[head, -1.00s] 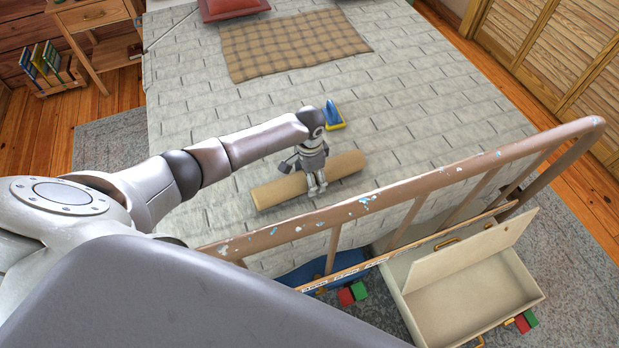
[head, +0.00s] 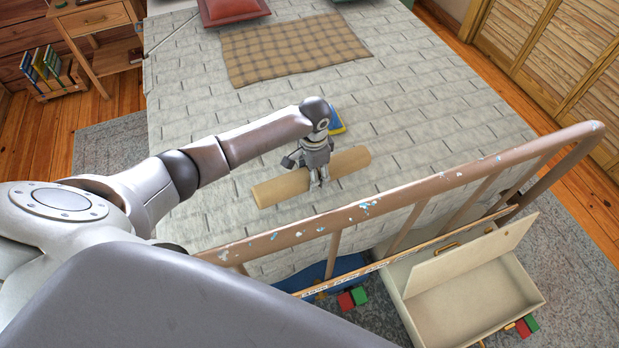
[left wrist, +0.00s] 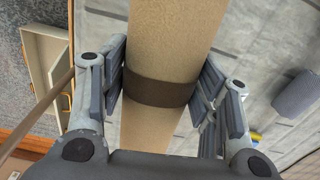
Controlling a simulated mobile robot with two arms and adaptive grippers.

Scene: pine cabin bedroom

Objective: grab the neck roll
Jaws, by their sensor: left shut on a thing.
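The neck roll is a tan cylinder (head: 280,188) lying across the bed near the footboard. In the left wrist view the neck roll (left wrist: 172,40) runs between the fingers, with a dark brown band around its middle. My left gripper (head: 318,182) reaches down over the middle of the roll. In the left wrist view the gripper (left wrist: 160,95) has a finger pad against each side of the roll at the band, shut on it. The part of the roll under the gripper is hidden in the head view. My right gripper does not show.
A painted metal footboard rail (head: 375,207) stands between my body and the bed. A blue and yellow item (head: 337,122) lies just behind the gripper. A plaid blanket (head: 290,48) and red pillow (head: 233,10) lie farther back.

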